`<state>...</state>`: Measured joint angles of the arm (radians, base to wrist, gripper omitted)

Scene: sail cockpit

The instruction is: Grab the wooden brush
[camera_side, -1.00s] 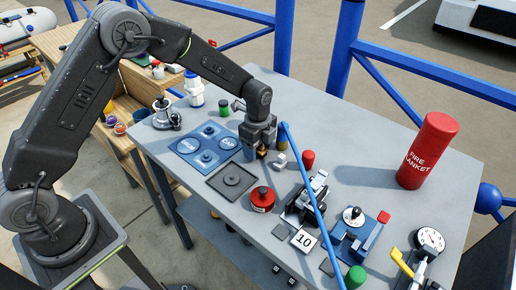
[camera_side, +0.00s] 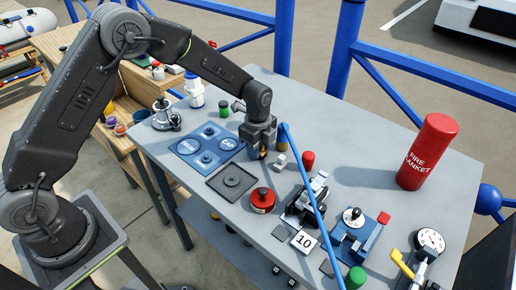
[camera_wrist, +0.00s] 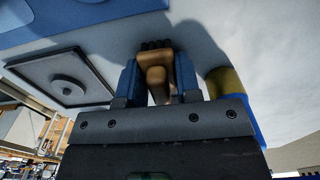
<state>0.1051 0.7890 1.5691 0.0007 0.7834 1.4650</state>
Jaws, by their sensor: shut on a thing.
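The wooden brush (camera_wrist: 157,72) is between the blue jaws of my gripper (camera_wrist: 158,82) in the wrist view. It has a tan wooden body with a rounded knob, and dark bristles at its far end. My gripper is shut on it. In the side view my gripper (camera_side: 260,148) is low over the grey table, and only a small part of the brush (camera_side: 263,154) shows below the jaws. I cannot tell whether the bristles touch the table.
A blue board (camera_side: 187,146) and a dark square plate (camera_side: 215,190) lie left of my gripper. The table's back right is clear, before the fire blanket cylinder (camera_side: 428,150).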

